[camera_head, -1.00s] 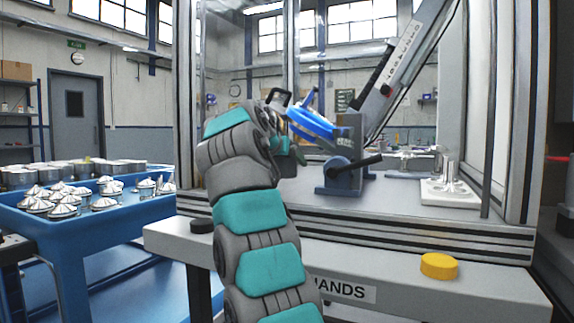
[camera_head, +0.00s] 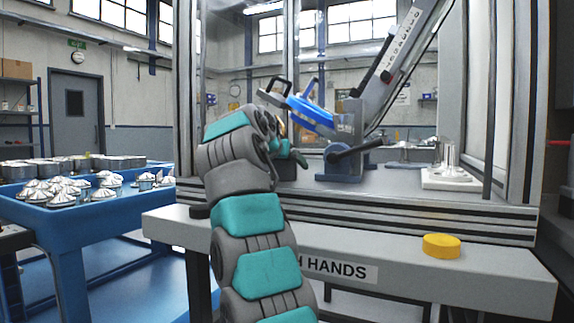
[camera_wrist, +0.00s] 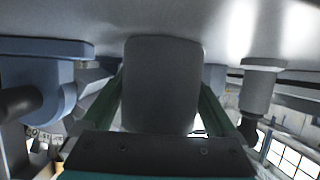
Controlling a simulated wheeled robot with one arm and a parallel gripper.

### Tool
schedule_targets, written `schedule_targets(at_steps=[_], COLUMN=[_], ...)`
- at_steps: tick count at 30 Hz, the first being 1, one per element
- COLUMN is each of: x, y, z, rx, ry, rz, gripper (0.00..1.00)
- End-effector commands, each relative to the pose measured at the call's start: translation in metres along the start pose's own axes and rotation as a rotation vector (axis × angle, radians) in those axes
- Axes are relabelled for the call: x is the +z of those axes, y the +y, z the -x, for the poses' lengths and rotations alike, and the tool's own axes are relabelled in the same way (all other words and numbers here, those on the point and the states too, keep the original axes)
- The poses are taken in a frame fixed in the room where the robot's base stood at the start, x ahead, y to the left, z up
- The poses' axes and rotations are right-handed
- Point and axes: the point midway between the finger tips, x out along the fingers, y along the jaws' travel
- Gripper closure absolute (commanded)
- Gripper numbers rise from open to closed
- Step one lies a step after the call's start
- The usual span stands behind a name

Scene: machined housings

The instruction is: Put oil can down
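The oil can (camera_wrist: 160,85) shows in the wrist view as a dark grey, rounded body between my gripper's two green fingers, whose tips reach its sides. Its base end is close to the grey tabletop, which fills the top of that view. In the head view, a dark lower part of the can (camera_head: 286,169) shows under my gripper (camera_head: 288,152), low over the bench left of the blue fixture. It looks at or very near the surface; contact cannot be told. My arm hides the rest of the can.
The blue clamp fixture (camera_head: 345,165) with its dark lever stands close on the right and also shows in the wrist view (camera_wrist: 50,85). A white block with metal pins (camera_head: 447,178) is farther right. A yellow button (camera_head: 441,245) sits on the front ledge. A blue parts table (camera_head: 60,225) is left.

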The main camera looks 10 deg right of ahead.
Motion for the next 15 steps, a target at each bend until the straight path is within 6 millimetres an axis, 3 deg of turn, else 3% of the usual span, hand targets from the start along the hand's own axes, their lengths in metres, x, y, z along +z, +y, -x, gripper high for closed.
schedule_targets(at_steps=[11, 15], x=[-0.004, -0.004], y=[0.0, 0.0], z=[0.002, 0.018], rx=[-0.001, -0.002], ry=[0.0, 0.004], rz=[0.0, -0.001], gripper=[0.0, 0.0])
